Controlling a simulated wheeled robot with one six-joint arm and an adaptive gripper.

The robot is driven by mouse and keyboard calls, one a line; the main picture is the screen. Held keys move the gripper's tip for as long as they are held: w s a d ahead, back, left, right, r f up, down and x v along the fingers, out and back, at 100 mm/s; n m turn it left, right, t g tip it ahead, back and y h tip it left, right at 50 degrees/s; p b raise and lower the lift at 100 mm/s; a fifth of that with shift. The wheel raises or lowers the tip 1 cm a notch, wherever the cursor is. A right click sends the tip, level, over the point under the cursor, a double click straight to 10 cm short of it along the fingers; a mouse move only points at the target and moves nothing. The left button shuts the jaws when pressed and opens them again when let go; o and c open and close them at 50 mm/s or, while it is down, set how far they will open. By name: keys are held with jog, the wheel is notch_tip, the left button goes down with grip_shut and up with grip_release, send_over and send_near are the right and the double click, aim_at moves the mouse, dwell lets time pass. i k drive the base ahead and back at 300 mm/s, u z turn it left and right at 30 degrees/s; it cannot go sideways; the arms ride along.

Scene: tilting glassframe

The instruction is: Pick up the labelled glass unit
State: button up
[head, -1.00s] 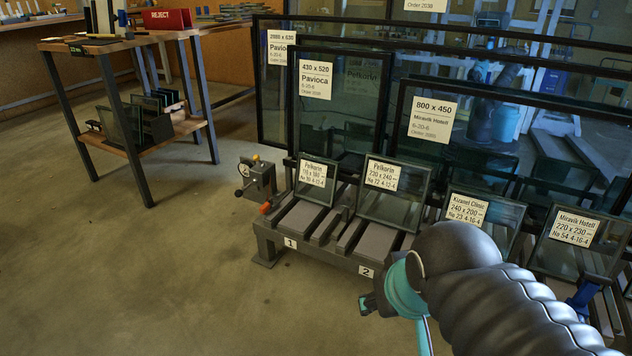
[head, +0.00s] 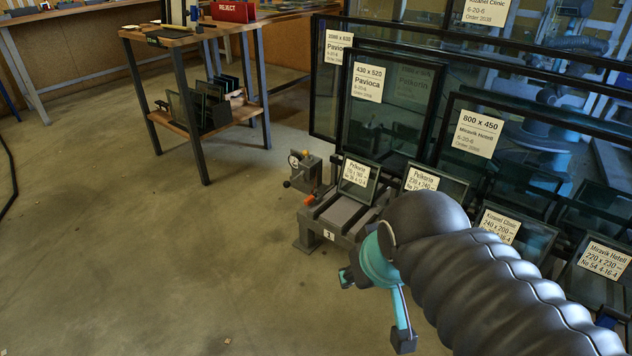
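Several small labelled glass units lean on a low grey rack (head: 312,225). The leftmost is a Pelkorin unit (head: 357,180) in slot 1. A second Pelkorin unit (head: 452,187) stands to its right, its lower part hidden by my arm. A Kizanel Clinic unit (head: 515,232) and a Miravik Hotell unit (head: 600,268) follow to the right, partly covered by the arm. Which unit the task means cannot be told. My gripper (head: 374,308), teal and dark, appears open and empty, its fingers apart in front of the rack, low in the picture.
Large labelled panes, Pavioca (head: 385,115) and an 800 x 450 Miravik Hotell pane (head: 482,170), stand behind the rack. A wooden table (head: 172,38) with a red REJECT sign (head: 230,13) stands back left.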

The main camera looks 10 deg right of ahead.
aim_at(358, 179)
jog(key=u, duration=0.75)
jog(key=i, duration=2)
jog(key=z, duration=2.2)
jog(key=i, duration=0.5)
jog(key=u, duration=0.15)
